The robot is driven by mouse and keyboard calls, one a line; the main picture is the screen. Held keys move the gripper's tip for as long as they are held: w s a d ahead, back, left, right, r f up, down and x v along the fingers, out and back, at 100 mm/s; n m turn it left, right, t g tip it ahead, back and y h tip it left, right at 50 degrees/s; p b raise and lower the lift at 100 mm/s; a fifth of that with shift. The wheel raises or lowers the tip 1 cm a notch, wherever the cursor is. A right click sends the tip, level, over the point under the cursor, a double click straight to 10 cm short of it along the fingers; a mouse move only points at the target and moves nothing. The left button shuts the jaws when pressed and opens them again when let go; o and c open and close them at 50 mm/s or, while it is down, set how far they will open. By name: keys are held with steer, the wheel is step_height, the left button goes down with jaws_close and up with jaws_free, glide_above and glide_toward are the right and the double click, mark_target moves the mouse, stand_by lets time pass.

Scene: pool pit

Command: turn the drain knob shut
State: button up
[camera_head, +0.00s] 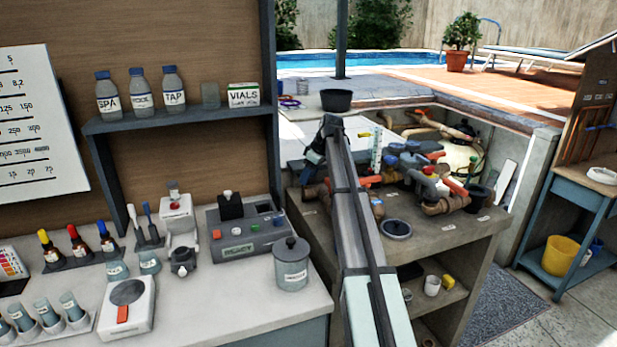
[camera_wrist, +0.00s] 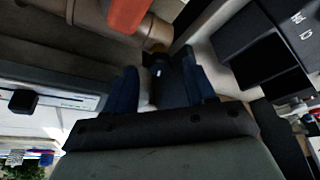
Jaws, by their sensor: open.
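I cannot pick out the drain knob with certainty in the head view; valves and pipes crowd the bench (camera_head: 455,232) there, partly behind my arm. In the wrist view, my gripper (camera_wrist: 160,64) has its two dark blue fingers apart. A dark piece with a small white mark (camera_wrist: 160,72) shows between or just behind them; whether it is the knob, and whether a finger touches it, I cannot tell. A brassy fitting (camera_wrist: 156,46) lies just beyond the fingertips. In the head view, my gripper (camera_head: 318,150) is at the bench's far left, its fingers not clear.
A beige pipe (camera_wrist: 90,12) and an orange handle (camera_wrist: 128,12) are close above the fingers in the wrist view. A black bowl (camera_head: 336,101) stands behind my gripper. The left counter (camera_head: 225,290) holds testing gear.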

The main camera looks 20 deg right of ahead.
steer(key=shift+w+a+f, duration=0.15)
steer(key=shift+f, duration=0.3)
steer(key=shift+c, duration=0.5)
jaws_close()
